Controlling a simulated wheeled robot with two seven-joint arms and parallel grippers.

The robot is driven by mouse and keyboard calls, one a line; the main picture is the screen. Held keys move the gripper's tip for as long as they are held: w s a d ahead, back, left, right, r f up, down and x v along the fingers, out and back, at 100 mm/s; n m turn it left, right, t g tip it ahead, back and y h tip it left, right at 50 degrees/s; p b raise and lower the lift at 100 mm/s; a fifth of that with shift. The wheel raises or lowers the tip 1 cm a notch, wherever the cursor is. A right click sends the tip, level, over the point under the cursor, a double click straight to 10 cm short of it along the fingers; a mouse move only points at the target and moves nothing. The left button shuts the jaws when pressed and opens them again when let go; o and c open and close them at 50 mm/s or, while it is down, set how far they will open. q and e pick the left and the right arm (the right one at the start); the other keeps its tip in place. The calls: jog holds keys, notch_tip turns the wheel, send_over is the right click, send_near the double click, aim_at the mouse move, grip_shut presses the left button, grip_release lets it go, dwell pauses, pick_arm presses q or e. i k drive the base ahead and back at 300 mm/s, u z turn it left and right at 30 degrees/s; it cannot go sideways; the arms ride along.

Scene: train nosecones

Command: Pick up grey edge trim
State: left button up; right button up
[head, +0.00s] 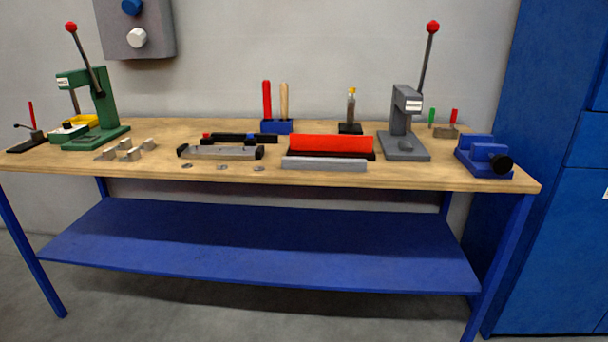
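A long light-grey strip (324,164), which looks like the grey edge trim, lies along the front of the wooden workbench top (420,178). It is right in front of a red block (331,143) on a black base (372,155); I cannot tell whether they touch. Another grey bar (220,153) with black ends sits to its left, in front of a black bar (240,138). Neither of my grippers is in view.
A green lever press (103,112) stands at left and a grey one (402,128) at right. A blue vise (484,157) is near the right end. Small metal pieces (222,167) lie along the front edge. A blue shelf (260,245) below is empty.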

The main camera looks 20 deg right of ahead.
aim_at(288, 162)
jog(key=z, duration=0.7)
jog(key=i, duration=0.6)
jog(key=z, duration=0.5)
jog(key=i, duration=0.85)
jog(key=u, duration=0.45)
